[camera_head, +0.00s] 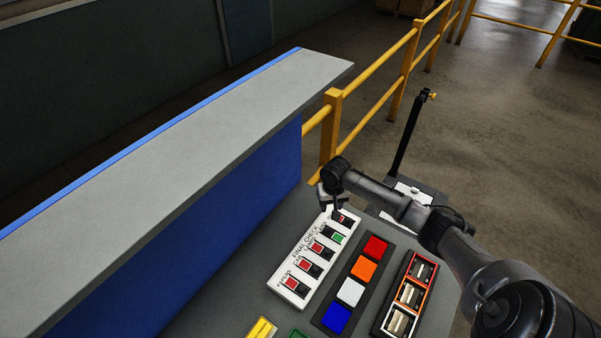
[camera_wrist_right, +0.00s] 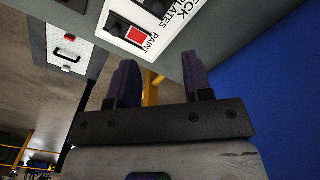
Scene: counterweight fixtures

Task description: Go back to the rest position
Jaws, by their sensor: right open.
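My right gripper (camera_head: 333,200) reaches in from the right and hangs over the far end of the white FINAL CHECK panel (camera_head: 300,252). Its fingers are apart with nothing between them; they also show in the right wrist view (camera_wrist_right: 160,75). I cannot tell whether a fingertip touches the panel. The panel has a row of switches, one showing green (camera_head: 338,237) and the others red. The PAINT switch (camera_wrist_right: 137,36) shows red in the right wrist view. The gripper partly hides the panel's far end in the head view. My left gripper is not in view.
Beside the panel lie a strip of coloured squares (camera_head: 350,291) and an orange-and-white framed unit (camera_head: 409,294). A grey-topped blue wall (camera_head: 200,130) runs along the left. Yellow railings (camera_head: 380,75) and a black post (camera_head: 408,135) stand beyond.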

